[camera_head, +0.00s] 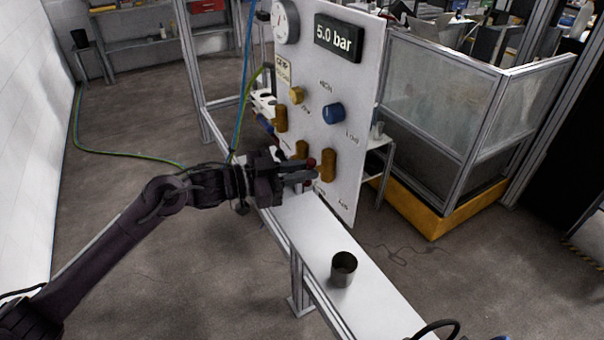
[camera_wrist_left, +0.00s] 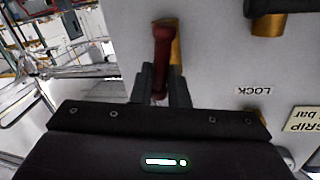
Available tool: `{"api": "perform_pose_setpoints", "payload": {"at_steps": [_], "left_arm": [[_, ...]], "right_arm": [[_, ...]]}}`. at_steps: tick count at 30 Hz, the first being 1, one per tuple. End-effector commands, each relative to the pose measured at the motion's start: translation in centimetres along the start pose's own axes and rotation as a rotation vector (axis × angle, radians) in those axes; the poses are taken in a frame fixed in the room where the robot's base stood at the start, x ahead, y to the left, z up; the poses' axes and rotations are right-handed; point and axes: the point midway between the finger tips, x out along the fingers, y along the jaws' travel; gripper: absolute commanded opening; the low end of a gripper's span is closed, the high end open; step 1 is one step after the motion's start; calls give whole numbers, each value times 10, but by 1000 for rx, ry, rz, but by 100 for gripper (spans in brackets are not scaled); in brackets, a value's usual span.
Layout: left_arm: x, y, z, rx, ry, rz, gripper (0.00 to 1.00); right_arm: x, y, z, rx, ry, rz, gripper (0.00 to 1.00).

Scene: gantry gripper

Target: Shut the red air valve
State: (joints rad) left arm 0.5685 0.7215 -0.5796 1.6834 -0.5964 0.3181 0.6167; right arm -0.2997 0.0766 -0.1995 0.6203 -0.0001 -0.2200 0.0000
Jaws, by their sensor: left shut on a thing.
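The red air valve is a small red handle on the white upright panel. It shows in the head view (camera_head: 311,163), partly hidden by my left gripper (camera_head: 300,173), which reaches it from the left. In the left wrist view the red handle (camera_wrist_left: 162,48) stands lengthwise between the fingertips of my left gripper (camera_wrist_left: 161,88), in front of an orange-brown block. The fingers are shut on its near end. My right gripper is not in view.
The white panel (camera_head: 348,120) also carries a yellow knob (camera_head: 296,95), a blue knob (camera_head: 333,113), orange-brown blocks (camera_head: 328,165), a round gauge (camera_head: 284,20) and a display (camera_head: 338,38) reading 5.0 bar. A dark cup (camera_head: 343,268) stands on the white bench (camera_head: 310,226), otherwise clear there.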

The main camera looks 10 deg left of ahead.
Motion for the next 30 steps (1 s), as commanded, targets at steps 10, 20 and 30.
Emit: {"api": "perform_pose_setpoints", "payload": {"at_steps": [10, 20, 30], "left_arm": [[0, 5, 5, 324, -68, 1, 0], [1, 8, 6, 632, -130, 0, 0], [2, 11, 8, 944, -192, 0, 0]], "right_arm": [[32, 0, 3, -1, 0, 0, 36], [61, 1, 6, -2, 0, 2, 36], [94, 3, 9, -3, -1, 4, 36]]}}
